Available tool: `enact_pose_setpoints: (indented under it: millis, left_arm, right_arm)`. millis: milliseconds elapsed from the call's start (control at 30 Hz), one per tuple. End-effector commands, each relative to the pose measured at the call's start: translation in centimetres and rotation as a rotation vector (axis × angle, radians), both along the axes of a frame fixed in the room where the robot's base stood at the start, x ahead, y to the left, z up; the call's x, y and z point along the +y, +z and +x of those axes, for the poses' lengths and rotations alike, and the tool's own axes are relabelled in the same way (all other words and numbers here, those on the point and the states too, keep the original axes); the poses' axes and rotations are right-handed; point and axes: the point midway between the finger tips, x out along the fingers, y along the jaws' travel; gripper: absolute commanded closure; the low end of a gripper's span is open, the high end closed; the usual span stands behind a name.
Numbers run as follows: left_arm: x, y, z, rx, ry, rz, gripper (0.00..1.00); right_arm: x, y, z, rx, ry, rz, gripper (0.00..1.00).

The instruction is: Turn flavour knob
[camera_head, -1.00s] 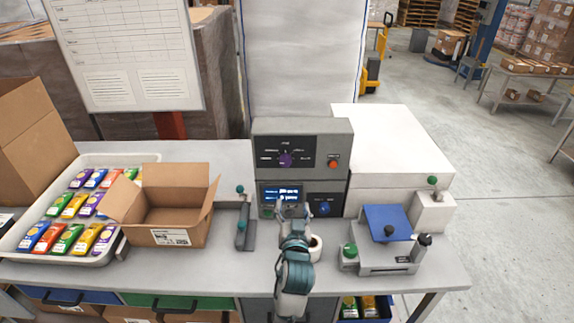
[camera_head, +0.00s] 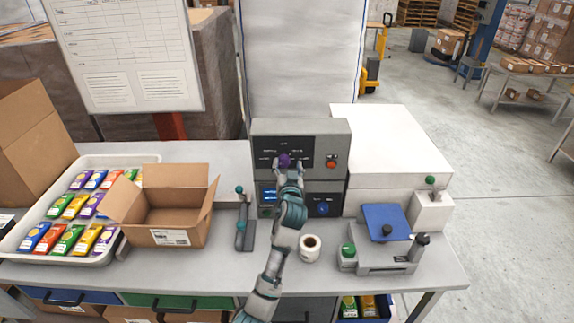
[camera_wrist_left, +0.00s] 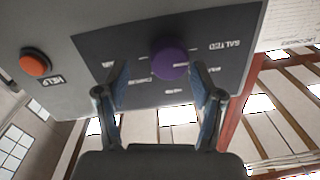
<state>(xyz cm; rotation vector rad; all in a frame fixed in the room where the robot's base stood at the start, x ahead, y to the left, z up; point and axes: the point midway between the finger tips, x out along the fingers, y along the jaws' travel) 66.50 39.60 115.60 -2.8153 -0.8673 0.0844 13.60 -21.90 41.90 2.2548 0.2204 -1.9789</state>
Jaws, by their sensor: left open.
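The purple flavour knob (camera_head: 284,160) sits on the dark upper panel of the grey control box (camera_head: 340,128). In the left wrist view the knob (camera_wrist_left: 169,60) lies between and just beyond the fingertips, near a "SALTED" label. My left gripper (camera_head: 289,170) is at the panel with its fingers spread to either side of the knob. The left wrist view shows the gripper (camera_wrist_left: 165,85) open; I cannot tell whether a finger touches the knob. My right gripper is not in view.
An orange button (camera_head: 331,164) marked "HELP" and a blue knob (camera_head: 323,208) are on the same box. A label roll (camera_head: 310,247), an open carton (camera_head: 180,236), a small lever (camera_head: 243,225) and a blue-topped device (camera_head: 386,222) stand on the bench.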

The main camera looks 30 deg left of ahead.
Motion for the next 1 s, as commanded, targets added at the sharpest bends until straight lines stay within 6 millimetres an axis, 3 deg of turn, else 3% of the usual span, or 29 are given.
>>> enact_pose_setpoints:
  millis: [167, 367, 633, 1000]
  left_arm:
    - [0.9, -0.1, 0.6, 0.000, 0.001, -0.003, 0.33]
    - [0.9, -0.1, 0.6, 0.001, 0.002, -0.004, 0.33]
    - [0.6, 0.0, 0.6, -0.001, 0.004, 0.000, 0.93]
    - [0.5, 0.4, 0.5, 0.017, 0.000, 0.036, 0.92]
  right_arm:
    - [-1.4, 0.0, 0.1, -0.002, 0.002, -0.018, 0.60]
    - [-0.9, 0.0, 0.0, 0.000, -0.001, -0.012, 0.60]
    - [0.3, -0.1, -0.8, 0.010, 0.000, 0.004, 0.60]
    - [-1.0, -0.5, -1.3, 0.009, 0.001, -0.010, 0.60]
